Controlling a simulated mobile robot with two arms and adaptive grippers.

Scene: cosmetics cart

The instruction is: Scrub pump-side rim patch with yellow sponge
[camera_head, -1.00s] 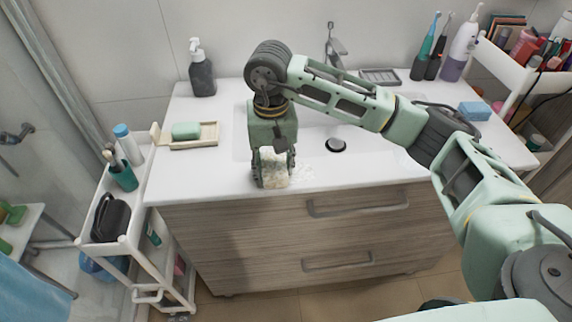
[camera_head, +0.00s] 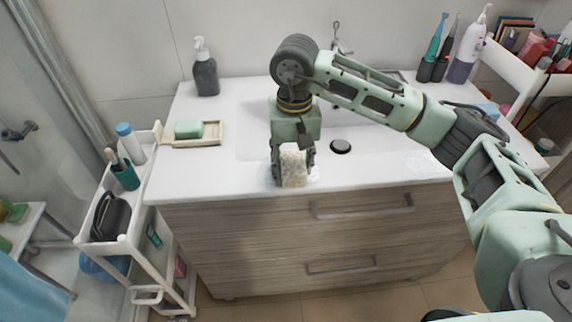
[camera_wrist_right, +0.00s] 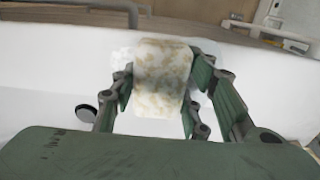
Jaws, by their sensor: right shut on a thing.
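The yellow sponge (camera_head: 293,168), pale cream with mottled tan spots, is held between the fingers of my right gripper (camera_head: 292,160). It is at the front rim of the white sink counter (camera_head: 215,172). In the right wrist view the sponge (camera_wrist_right: 160,78) sits between both fingers. A faint whitish rim patch (camera_head: 315,173) shows beside the sponge, which hides much of it. I cannot tell whether the sponge presses on the surface. The dark pump bottle (camera_head: 205,76) stands at the back left of the counter. My left gripper is not in view.
A green soap bar (camera_head: 188,130) lies on a tray (camera_head: 211,134) at the left. Another faint patch (camera_head: 425,161) is on the rim to the right. A white cart (camera_head: 135,222) stands left; toothbrushes and bottles are back right.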

